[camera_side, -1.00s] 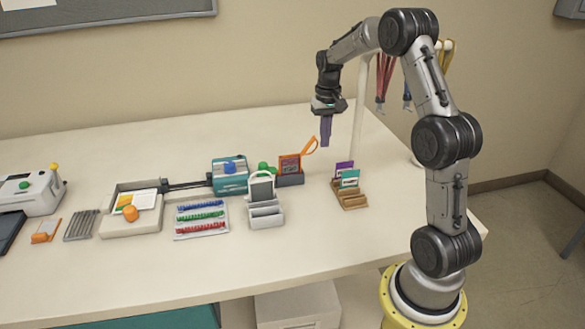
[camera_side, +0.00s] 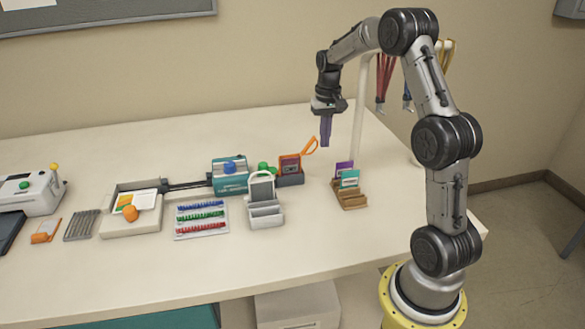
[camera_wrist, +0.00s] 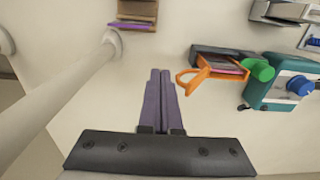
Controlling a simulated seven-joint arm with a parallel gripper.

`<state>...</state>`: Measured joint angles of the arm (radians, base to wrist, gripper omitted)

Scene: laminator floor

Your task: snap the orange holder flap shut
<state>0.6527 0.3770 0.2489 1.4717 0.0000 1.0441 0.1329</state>
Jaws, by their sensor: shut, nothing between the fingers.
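The orange holder (camera_side: 289,165) stands upright in a dark base (camera_side: 291,180) on the table, with a dark card showing in it. Its orange flap (camera_side: 310,144) is open and tilts up to the right from the holder's top. In the wrist view the flap (camera_wrist: 190,79) sticks out from the holder (camera_wrist: 225,66) toward my fingers. My gripper (camera_side: 326,141) is shut and empty, its purple fingers pointing down, above the table and to the right of the flap. In the wrist view the fingertips (camera_wrist: 160,75) are left of the flap, with a small gap between.
A green knob (camera_wrist: 262,70) and teal machine (camera_wrist: 285,92) stand close beside the holder. A white post (camera_side: 360,105) with hanging lanyards rises right of my gripper. A wooden card rack (camera_side: 350,199) and a white rack (camera_side: 265,213) stand nearer the front.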

